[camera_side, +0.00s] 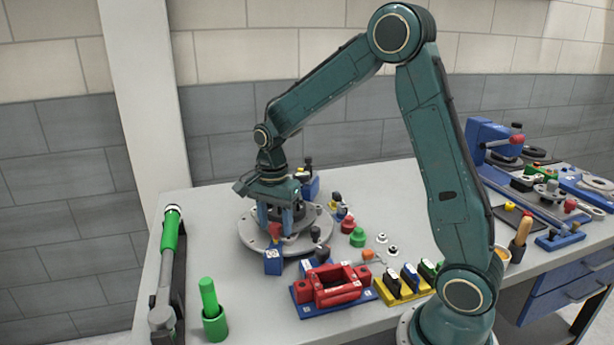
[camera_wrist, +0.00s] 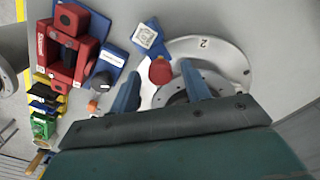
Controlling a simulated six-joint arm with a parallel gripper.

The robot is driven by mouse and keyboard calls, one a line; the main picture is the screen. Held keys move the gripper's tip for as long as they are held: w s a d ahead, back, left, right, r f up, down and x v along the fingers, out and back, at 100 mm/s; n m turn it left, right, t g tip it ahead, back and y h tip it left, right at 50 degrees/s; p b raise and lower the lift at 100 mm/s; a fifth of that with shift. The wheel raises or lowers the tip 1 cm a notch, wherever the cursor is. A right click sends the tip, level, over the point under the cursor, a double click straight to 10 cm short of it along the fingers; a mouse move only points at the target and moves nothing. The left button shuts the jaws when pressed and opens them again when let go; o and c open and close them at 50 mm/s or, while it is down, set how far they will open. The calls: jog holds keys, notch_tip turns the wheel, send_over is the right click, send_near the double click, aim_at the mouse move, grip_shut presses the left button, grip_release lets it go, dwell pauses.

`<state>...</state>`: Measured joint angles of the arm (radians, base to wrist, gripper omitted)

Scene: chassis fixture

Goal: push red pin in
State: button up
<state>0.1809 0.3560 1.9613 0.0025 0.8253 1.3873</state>
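The red pin (camera_side: 274,231) shows as a red knob at the front of the round grey chassis fixture (camera_side: 250,238), by a blue block (camera_side: 272,263) with a white label. In the wrist view the round red top of the pin (camera_wrist: 161,71) lies between the two blue fingertips, with a gap on each side. My gripper (camera_side: 275,222) points down over the fixture with its fingers apart; it also shows in the wrist view (camera_wrist: 161,70). The pin's shaft and how deep it sits are hidden. I cannot tell the fingertips' height against the knob.
Several dark and coloured knobs ring the fixture, including a black knob (camera_wrist: 103,81) close by. A red clamp block (camera_side: 335,291) stands in front right. A green cup (camera_side: 215,324) and a green-handled tool (camera_side: 170,230) are at left. The table between them is clear.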

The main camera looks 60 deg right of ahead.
aim_at(275, 225)
grip_shut()
jog(key=shift+f, duration=1.05)
jog(key=shift+o, duration=0.7)
grip_release()
jog(key=shift+r, duration=0.2)
notch_tip(275, 225, up, 14)
jog(key=shift+f, duration=0.25)
jog(key=shift+s, duration=0.1)
